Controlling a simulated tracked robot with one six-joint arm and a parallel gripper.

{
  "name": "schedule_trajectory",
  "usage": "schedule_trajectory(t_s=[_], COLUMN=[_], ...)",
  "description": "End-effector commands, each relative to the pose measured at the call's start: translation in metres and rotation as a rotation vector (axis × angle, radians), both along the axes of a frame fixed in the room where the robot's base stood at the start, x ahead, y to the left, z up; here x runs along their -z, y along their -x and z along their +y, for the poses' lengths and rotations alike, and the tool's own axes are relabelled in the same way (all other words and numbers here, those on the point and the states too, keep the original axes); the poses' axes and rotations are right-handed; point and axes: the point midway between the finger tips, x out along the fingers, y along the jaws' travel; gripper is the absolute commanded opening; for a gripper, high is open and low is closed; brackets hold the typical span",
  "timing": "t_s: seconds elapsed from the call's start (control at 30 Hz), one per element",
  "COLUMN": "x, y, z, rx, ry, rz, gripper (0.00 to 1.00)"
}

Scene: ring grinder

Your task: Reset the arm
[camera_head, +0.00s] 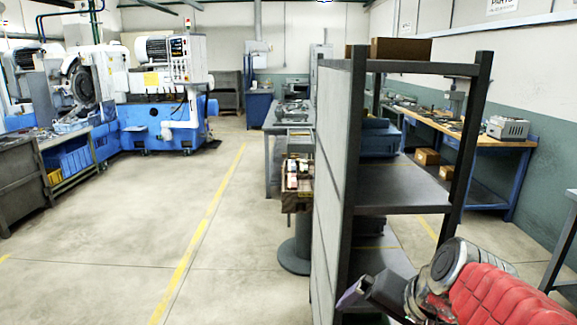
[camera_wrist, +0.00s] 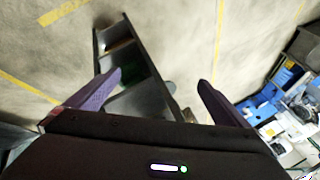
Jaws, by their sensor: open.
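My arm, with its red cover, shows at the lower right of the head view, beside a dark metal shelf rack (camera_head: 400,190). Part of my gripper (camera_head: 352,292) shows there at the rack's lower part; I cannot tell if it touches the rack. In the wrist view my gripper (camera_wrist: 155,88) has its two purple fingers spread wide apart, with nothing held between them. The dark rack (camera_wrist: 135,62) shows beyond and between the fingers.
A blue and white grinding machine (camera_head: 170,95) stands at the back left. A grey bench with blue bins (camera_head: 72,160) is at the left. A wooden-topped workbench (camera_head: 460,130) lines the right wall. The floor (camera_head: 130,220) left of the rack is clear, with a yellow line.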

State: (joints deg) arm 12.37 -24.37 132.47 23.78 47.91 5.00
Motion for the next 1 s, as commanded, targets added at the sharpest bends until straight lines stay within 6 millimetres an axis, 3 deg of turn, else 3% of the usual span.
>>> schedule_trajectory(t_s=[0.2, 0.4, 0.7, 1.0], x=[0.023, 0.028, 0.013, 0.013], y=[0.062, 0.094, 0.103, 0.102], z=[-0.008, -0.013, 0.006, 0.007], rx=[-0.239, -0.351, -0.405, -0.405], ry=[0.273, 0.424, 0.449, 0.447], rz=[0.048, 0.04, -0.038, -0.038], gripper=[1.0, 1.0, 1.0, 1.0])
